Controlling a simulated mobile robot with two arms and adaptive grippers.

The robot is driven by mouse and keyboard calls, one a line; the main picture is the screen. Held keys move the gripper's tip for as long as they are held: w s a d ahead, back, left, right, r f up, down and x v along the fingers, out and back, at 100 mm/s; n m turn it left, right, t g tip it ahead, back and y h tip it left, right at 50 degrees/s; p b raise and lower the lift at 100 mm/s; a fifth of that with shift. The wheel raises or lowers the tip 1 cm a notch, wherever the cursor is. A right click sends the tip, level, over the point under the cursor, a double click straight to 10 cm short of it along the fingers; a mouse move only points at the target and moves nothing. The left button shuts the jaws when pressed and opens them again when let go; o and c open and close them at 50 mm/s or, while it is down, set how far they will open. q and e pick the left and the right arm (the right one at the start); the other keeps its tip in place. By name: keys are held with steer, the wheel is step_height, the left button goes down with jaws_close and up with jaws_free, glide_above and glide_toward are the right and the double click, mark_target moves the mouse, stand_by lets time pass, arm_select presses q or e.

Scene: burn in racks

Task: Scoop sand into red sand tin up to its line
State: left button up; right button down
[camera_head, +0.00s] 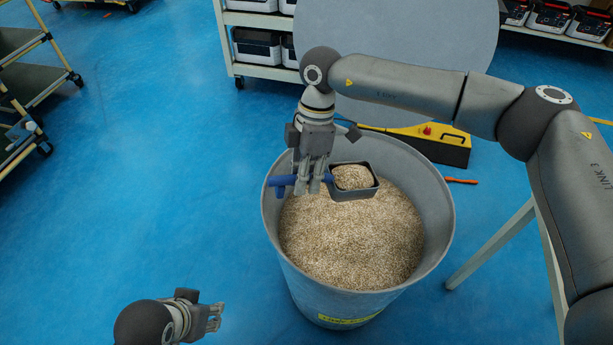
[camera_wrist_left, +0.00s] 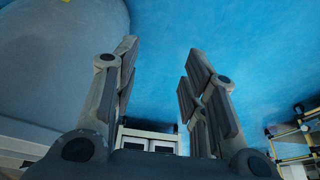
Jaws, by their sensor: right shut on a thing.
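A grey metal bin (camera_head: 446,215) full of tan sand (camera_head: 352,240) stands on the floor in the head view. My right gripper (camera_head: 308,188) is shut on the blue handle of a scoop (camera_head: 355,193). The scoop's dark grey box-shaped bowl is heaped with sand and sits over the sand surface, near the far side inside the bin. I cannot tell whether its underside touches the sand. My left gripper (camera_head: 214,318) is low at the bottom left, apart from the bin. In the left wrist view its fingers (camera_wrist_left: 163,85) are spread and empty. No red tin is visible.
A shelf with containers (camera_head: 255,50) stands at the back. Yellow-framed carts (camera_head: 35,70) are at left. The blue floor between is free.

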steer(key=shift+r, duration=0.45)
steer(key=shift+h, duration=0.5)
steer(key=r+p, duration=0.4)
steer(key=shift+a+r, duration=0.1)
steer(key=shift+a, duration=0.2)
arm_select(q)
step_height(320, 180, down, 13)
steer(key=g, duration=0.1)
steer(key=shift+w+f, duration=0.2)
steer(key=shift+w, duration=0.05)
arm_select(e)
steer(key=shift+r, duration=0.3)
arm_select(q)
steer(key=shift+d, duration=0.1)
